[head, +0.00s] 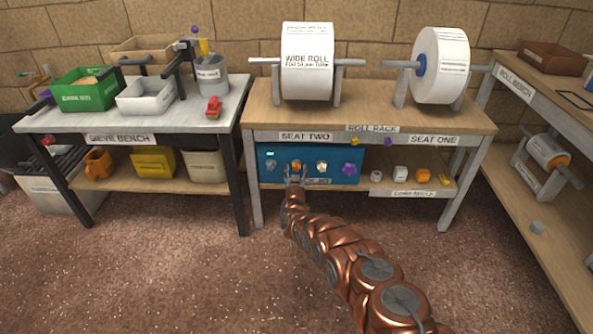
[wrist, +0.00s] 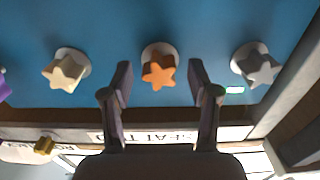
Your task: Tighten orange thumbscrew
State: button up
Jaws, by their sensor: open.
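The orange thumbscrew (wrist: 158,70) is a star-shaped knob on a pale round collar, set in the blue panel (wrist: 205,25). In the head view the orange thumbscrew (head: 296,165) is on the blue box (head: 338,158) under the SEAT TWO label. My gripper (wrist: 160,76) is open, with one finger to each side of the orange thumbscrew in the picture. Gaps show between the knob and both fingers; I cannot tell how far the tips are from the panel. In the head view my gripper (head: 295,175) is just in front of the box.
A grey star knob (wrist: 257,68) and a cream star knob (wrist: 66,70) flank the orange one. A purple knob (head: 350,169) is farther right in the head view. A small green light (wrist: 234,90) glows near the grey knob. The rack's tabletop (head: 375,117) is above the box.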

aim_at(296, 169)
jog(key=shift+s, duration=0.1)
jog(key=shift+s+r+p, duration=0.2)
jog(key=shift+s+p, duration=0.45)
jog(key=shift+p, duration=0.25)
jog(key=shift+s+f+p, duration=0.2)
jog(key=shift+s+p, duration=0.7)
jog(key=shift+s, duration=0.35)
jog(key=shift+f+n+b, duration=0.25)
jog(key=shift+n+b, duration=0.35)
jog(key=shift+b, duration=0.25)
jog(key=n+b, duration=0.2)
jog(key=n, duration=0.1)
jog(key=shift+b, duration=0.3)
jog(key=n+b, duration=0.1)
jog(key=n, duration=0.2)
jog(key=shift+r, duration=0.2)
jog(key=n, duration=0.4)
jog(key=shift+n, duration=0.4)
jog(key=shift+r, duration=0.1)
